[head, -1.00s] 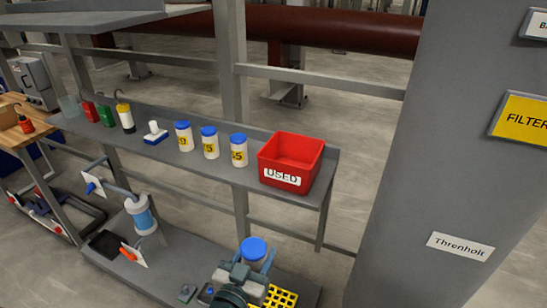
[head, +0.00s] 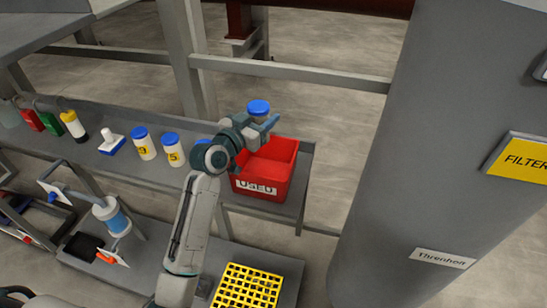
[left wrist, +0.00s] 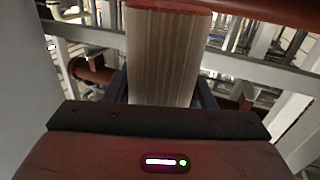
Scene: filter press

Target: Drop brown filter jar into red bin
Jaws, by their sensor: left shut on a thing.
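The filter jar has a blue lid (head: 258,107) in the head view; most of its body is hidden by my gripper there. In the left wrist view its ribbed brownish body (left wrist: 160,58) stands between the fingers. My left gripper (head: 262,127) is shut on this jar and holds it above the red bin (head: 262,189), over the bin's back left part. The bin is open-topped, labelled "USED", and stands at the right end of the grey shelf. My right gripper is not in view.
Two white jars with blue lids (head: 143,143) (head: 172,149) stand on the shelf left of the bin, with a third mostly hidden behind my arm. Further left are a blue-and-white item (head: 111,144) and several bottles. A grey column (head: 400,190) rises at right. A yellow grid (head: 248,287) lies below.

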